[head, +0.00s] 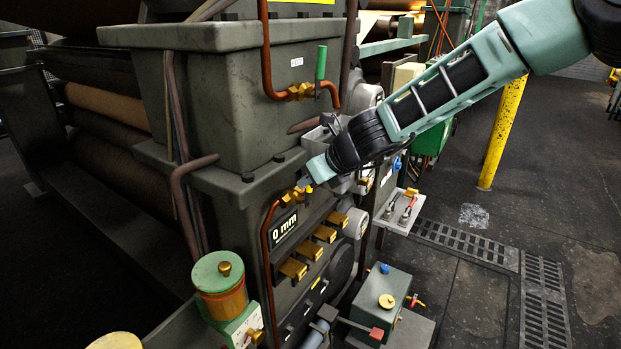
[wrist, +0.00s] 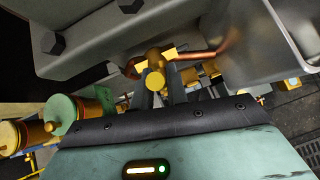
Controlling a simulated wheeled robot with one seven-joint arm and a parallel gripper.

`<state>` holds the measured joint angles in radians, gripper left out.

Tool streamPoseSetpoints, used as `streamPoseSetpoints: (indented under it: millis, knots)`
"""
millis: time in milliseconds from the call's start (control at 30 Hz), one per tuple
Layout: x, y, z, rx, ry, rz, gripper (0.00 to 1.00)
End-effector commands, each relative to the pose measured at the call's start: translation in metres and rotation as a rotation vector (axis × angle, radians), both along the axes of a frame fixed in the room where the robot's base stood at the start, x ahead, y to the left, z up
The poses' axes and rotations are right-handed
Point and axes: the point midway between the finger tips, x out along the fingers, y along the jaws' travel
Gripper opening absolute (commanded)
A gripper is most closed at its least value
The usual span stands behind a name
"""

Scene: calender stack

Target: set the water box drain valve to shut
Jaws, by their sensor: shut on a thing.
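A small brass valve (head: 291,196) sits on a copper pipe on the front of the dark green machine, just under the ledge of the upper box. It also shows in the wrist view (wrist: 155,76), with the copper pipe running off to the right. My gripper (head: 306,184) reaches in from the upper right and is shut on this valve's handle. Its dark fingers (wrist: 163,97) hide most of the handle, so its angle cannot be told. A second brass valve (head: 300,91) with an upright green handle (head: 321,63) is on the pipe above. No label naming either valve can be read.
Below the held valve are a "0 mm" display (head: 285,228) and several brass blocks (head: 325,234). The box ledge with bolts (wrist: 85,40) is close above my gripper. A green-topped brass pot (head: 220,285) stands lower left. Floor at the right is open beside a yellow post (head: 503,130).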

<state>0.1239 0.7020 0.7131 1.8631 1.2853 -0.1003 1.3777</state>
Motion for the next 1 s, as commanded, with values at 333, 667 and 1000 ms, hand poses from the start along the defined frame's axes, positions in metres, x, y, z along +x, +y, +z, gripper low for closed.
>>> streamPoseSetpoints:
  millis: [333, 667, 1000]
  knots:
    - [0.0, -0.001, -0.001, 0.0, 0.001, -0.002, 0.37]
    - [-0.013, -0.015, 0.021, -0.003, -0.002, -0.002, 0.37]
    - [-0.051, -0.053, 0.078, -0.005, -0.004, -0.004, 0.37]
